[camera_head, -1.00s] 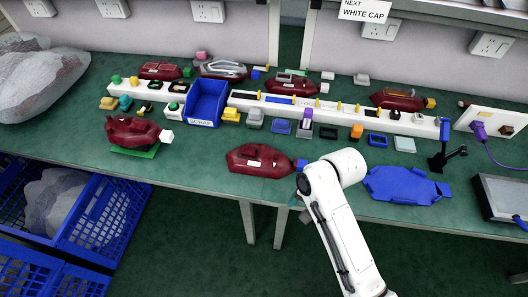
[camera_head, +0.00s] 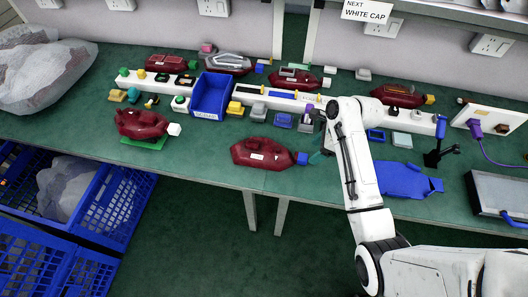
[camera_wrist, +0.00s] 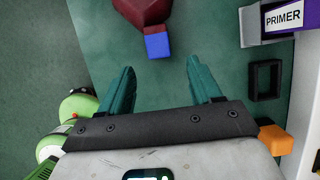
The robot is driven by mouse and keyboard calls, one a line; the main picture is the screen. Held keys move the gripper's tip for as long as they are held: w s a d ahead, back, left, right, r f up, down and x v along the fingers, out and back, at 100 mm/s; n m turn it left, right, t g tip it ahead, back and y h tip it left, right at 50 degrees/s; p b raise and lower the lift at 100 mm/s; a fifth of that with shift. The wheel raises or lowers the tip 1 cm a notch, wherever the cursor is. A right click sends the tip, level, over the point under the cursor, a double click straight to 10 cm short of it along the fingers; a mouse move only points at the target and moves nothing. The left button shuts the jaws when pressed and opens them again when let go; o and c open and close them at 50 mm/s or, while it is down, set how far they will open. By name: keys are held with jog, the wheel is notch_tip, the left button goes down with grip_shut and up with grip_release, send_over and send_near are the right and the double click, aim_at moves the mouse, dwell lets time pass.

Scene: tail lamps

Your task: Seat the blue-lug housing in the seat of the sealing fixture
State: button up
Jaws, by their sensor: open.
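The blue-lug housing is a dark red shell (camera_head: 262,154) lying near the front edge of the bench. Its blue lug (camera_head: 302,158) points right, toward my gripper. In the wrist view, the lug (camera_wrist: 157,46) lies just beyond the space between the fingertips, and only part of the red body (camera_wrist: 140,12) shows. My gripper (camera_wrist: 157,66) is open and empty, with teal fingers spread apart. In the head view, its teal finger (camera_head: 317,157) shows just right of the lug. The blue plate that looks like the sealing fixture (camera_head: 405,180) lies further right, partly hidden by my arm; its seat cannot be made out.
A white-lug housing (camera_head: 142,124) sits on a green plate at left. A blue bin (camera_head: 211,96) and white rails with small parts stand behind. A black stand (camera_head: 436,155) is beside the fixture.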

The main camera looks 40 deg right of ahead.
aim_at(306, 157)
jog(key=shift+x, duration=3)
jog(key=shift+w+a+r, duration=0.1)
jog(key=shift+c, duration=0.3)
